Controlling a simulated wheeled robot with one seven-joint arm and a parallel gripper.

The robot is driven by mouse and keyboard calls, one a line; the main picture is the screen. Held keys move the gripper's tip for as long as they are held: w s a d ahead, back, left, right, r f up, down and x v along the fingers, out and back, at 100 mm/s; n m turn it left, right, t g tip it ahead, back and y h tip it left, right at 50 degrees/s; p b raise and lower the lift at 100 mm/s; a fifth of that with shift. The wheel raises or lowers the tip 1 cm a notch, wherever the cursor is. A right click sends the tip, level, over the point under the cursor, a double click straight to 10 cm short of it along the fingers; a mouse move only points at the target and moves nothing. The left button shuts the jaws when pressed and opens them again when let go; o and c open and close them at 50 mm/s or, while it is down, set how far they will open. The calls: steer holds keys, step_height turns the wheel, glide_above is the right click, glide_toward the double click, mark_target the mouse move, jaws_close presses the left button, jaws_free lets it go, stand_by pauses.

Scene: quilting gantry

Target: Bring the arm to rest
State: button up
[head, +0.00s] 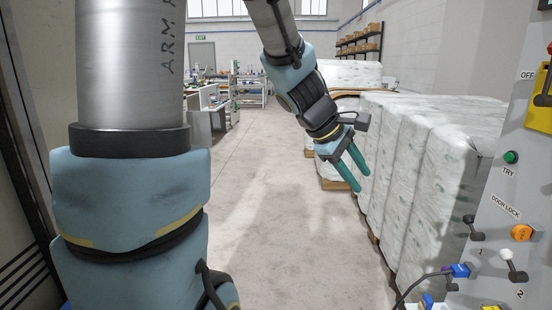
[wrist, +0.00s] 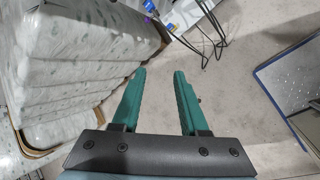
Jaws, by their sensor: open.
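My gripper (head: 356,173) hangs at the end of my arm in the head view, right of centre, with its green fingers pointing down and to the right. In the wrist view my gripper (wrist: 159,73) shows two green fingers spread apart with nothing between them. It is open and empty. It is in the air above the floor, in front of the wrapped white stacks in the head view. I cannot tell the exact gap to them.
White wrapped stacks (head: 432,160) stand on pallets along the right. A control panel (head: 510,200) with a green button, levers and plugged cables is at the near right. The concrete floor (head: 270,210) in the middle is clear. Benches (head: 208,105) stand farther back.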

steer(key=s+a+f+m+y+p, duration=0.1)
steer(key=a+f+m+y, duration=0.1)
steer(key=a, duration=0.6)
steer(key=s+a+f+m+y+p, duration=0.1)
steer(key=a+m, duration=0.3)
steer(key=a, duration=0.4)
steer(key=s+a+f+m+y+p, duration=0.1)
steer(key=s+a+f+m+y, duration=0.1)
steer(key=a, duration=0.6)
steer(key=shift+f+m+y, duration=0.7)
steer(key=shift+f+y, duration=0.25)
steer(key=shift+y, duration=0.15)
steer(key=shift+a, duration=0.1)
